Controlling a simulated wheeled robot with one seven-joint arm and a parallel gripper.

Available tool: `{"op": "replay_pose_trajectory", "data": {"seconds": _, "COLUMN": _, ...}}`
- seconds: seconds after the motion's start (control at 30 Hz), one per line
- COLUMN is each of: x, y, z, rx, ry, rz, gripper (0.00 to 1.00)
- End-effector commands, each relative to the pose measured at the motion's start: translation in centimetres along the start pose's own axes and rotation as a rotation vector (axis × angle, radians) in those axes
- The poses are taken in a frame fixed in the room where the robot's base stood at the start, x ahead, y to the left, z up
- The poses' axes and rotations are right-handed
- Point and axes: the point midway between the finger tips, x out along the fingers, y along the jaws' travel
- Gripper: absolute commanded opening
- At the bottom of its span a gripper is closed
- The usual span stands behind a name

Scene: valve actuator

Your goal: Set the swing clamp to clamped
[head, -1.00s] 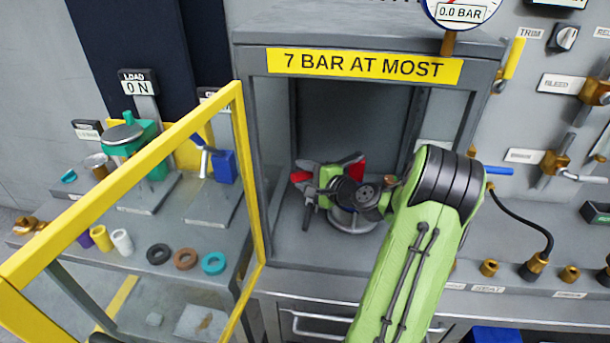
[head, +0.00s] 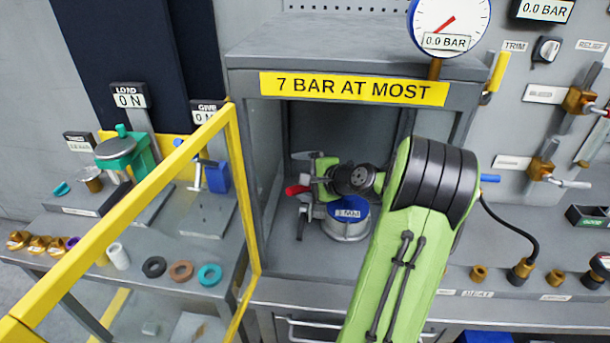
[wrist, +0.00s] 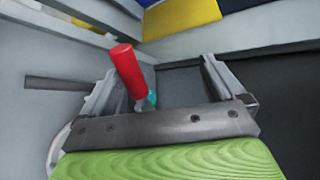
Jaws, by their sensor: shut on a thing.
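The swing clamp shows inside the cabinet in the head view as a round grey base with a blue "MM" disc (head: 349,210) and a red-ended handle (head: 297,190). My gripper (head: 302,176) is at the handle, in front of the cabinet's back wall, and covers part of the clamp. In the wrist view the red handle (wrist: 126,70) stands tilted between the fingers, nearer the left one. My gripper (wrist: 155,85) is shut on the handle, though the exact contact is hard to see. A dark bar (wrist: 58,84) shows to the left of the fingers.
The cabinet (head: 250,130) is open at the front, under a yellow "7 BAR AT MOST" sign (head: 353,88). A yellow-framed door (head: 120,205) stands open at left. The gauge (head: 448,25) reads 0.0 bar. Bare cabinet floor (head: 285,250) lies in front of the clamp.

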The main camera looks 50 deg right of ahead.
Motion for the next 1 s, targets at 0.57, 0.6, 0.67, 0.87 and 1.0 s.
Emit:
{"op": "replay_pose_trajectory", "data": {"seconds": 0.57, "x": -4.7, "y": 0.4, "z": -0.6, "rx": -0.005, "ry": 0.008, "rz": -0.014, "gripper": 0.49}}
{"op": "replay_pose_trajectory", "data": {"seconds": 0.6, "x": -5.1, "y": 0.5, "z": -0.7, "rx": -0.004, "ry": 0.009, "rz": -0.014, "gripper": 0.49}}
{"op": "replay_pose_trajectory", "data": {"seconds": 0.67, "x": -5.5, "y": 0.7, "z": -0.8, "rx": -0.004, "ry": 0.011, "rz": -0.013, "gripper": 0.49}}
{"op": "replay_pose_trajectory", "data": {"seconds": 0.87, "x": -7.1, "y": 1.0, "z": -1.0, "rx": -0.004, "ry": 0.011, "rz": -0.010, "gripper": 0.49}}
{"op": "replay_pose_trajectory", "data": {"seconds": 1.0, "x": -8.2, "y": 1.2, "z": -1.0, "rx": -0.004, "ry": 0.009, "rz": -0.010, "gripper": 0.49}}
